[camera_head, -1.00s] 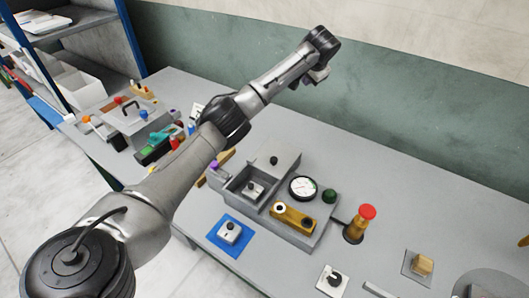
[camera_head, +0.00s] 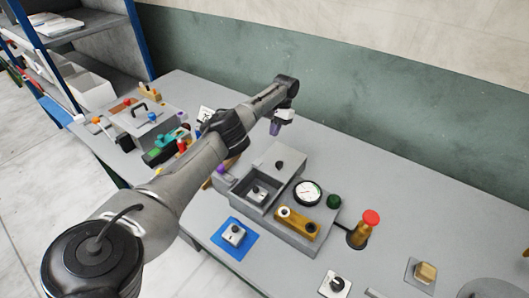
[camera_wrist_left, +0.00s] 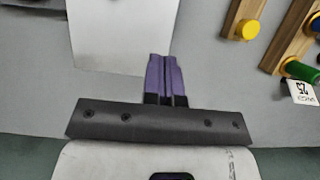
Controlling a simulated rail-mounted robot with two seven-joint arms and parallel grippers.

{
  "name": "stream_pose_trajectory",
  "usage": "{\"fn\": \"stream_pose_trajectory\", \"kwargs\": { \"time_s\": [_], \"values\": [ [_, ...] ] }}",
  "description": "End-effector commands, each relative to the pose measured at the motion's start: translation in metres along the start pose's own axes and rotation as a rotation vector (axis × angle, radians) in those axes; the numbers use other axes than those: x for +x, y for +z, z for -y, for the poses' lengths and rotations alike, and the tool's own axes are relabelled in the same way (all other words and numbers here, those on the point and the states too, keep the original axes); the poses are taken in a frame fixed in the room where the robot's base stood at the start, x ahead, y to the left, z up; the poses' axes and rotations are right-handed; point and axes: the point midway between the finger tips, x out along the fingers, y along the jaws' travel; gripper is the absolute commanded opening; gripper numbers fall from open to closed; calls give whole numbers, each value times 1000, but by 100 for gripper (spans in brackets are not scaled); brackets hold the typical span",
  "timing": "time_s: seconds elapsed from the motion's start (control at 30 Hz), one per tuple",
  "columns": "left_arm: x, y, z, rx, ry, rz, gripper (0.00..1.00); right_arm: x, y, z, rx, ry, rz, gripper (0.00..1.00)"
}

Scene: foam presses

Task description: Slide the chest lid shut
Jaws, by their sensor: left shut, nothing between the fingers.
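The grey chest (camera_head: 236,190) stands on the table near the middle of the head view. Its compartment is open at the top, and a small block with a black knob shows inside. The grey lid (camera_head: 291,153) with a black knob lies at the far side of the opening, slid back. My left gripper (camera_head: 274,130) is above and beyond the lid, apart from it, with its purple fingers pointing down. In the left wrist view its fingers (camera_wrist_left: 166,78) are shut and empty, beside a pale flat panel (camera_wrist_left: 122,35) that I cannot identify for certain. My right gripper is not in view.
Beside the chest are a dial gauge (camera_head: 307,193), a brass-coloured bar (camera_head: 297,222) and a red-topped post (camera_head: 371,218). A blue mat (camera_head: 222,238) lies in front. Several coloured parts crowd the table's left. The table's back right is clear.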

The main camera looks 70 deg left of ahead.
Motion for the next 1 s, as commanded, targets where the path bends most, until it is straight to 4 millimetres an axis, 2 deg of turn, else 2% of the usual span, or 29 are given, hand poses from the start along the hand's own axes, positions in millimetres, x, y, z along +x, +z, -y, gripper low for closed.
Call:
{"fn": "stream_pose_trajectory", "kwargs": {
  "time_s": [0.37, 0.7, 1.0],
  "values": [
    [76, 1, 1, 0, -5, 3, 0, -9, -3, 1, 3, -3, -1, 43],
    [82, 25, 1, 0, -4, -1, 0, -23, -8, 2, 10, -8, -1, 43],
    [86, 36, 1, 0, -2, -1, 0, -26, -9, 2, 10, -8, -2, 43]
  ]
}}
